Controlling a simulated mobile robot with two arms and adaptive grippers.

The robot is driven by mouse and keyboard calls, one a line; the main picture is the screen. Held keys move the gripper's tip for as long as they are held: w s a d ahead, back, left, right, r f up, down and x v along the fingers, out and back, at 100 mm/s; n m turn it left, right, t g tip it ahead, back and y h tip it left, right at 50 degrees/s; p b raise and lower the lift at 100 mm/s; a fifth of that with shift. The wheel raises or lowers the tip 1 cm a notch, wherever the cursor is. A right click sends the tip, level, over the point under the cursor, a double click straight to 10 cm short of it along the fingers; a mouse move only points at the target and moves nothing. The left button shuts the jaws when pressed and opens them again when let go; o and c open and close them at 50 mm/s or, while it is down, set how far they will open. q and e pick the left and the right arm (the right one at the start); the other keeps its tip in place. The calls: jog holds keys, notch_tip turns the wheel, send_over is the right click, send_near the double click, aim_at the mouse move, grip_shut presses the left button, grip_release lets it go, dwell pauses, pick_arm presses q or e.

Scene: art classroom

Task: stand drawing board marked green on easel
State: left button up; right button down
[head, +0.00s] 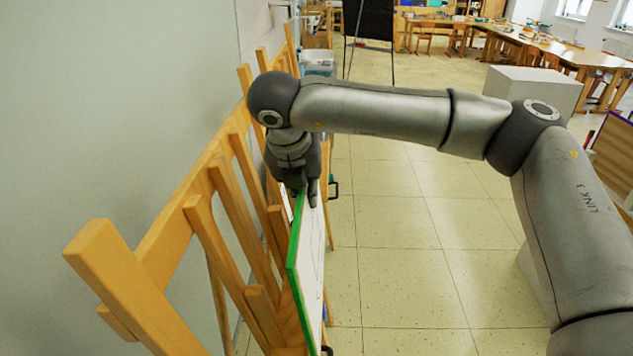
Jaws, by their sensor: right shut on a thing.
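The drawing board marked green (313,245) stands near upright, seen almost edge-on in the head view. A green strip runs along its edge, and its pale face points right. My right gripper (306,195) points down and is shut on the board's upper edge. The wooden easel (227,185) is just left of the board, in a row of easels along the wall. The board is close in front of the easel's uprights; I cannot tell whether it touches them or rests on a ledge. Its lower end is cut off by the frame. My left gripper is not in view.
A pale wall (120,100) bounds the left side. The tiled floor (410,240) to the right of the board is clear. A white block (535,88) stands behind my right arm. A black panel on a stand (370,20) and tables with chairs are at the back.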

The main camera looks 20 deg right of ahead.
jog(key=w+a+f+b, duration=0.1)
jog(key=w+a+f, duration=0.1)
jog(key=a+f, duration=0.3)
jog(key=shift+w, duration=0.15)
dwell(0.6)
jog(key=shift+r, duration=0.1)
dwell(0.5)
jog(key=c, duration=1.1)
grip_release()
jog(key=r+p, duration=0.1)
jog(key=r, duration=0.2)
jog(key=a+r, duration=0.1)
jog(key=r, duration=0.3)
jog(key=shift+w+a+r+p, duration=0.15)
jog(key=shift+a+p, duration=0.05)
jog(key=shift+p, duration=0.2)
dwell(0.5)
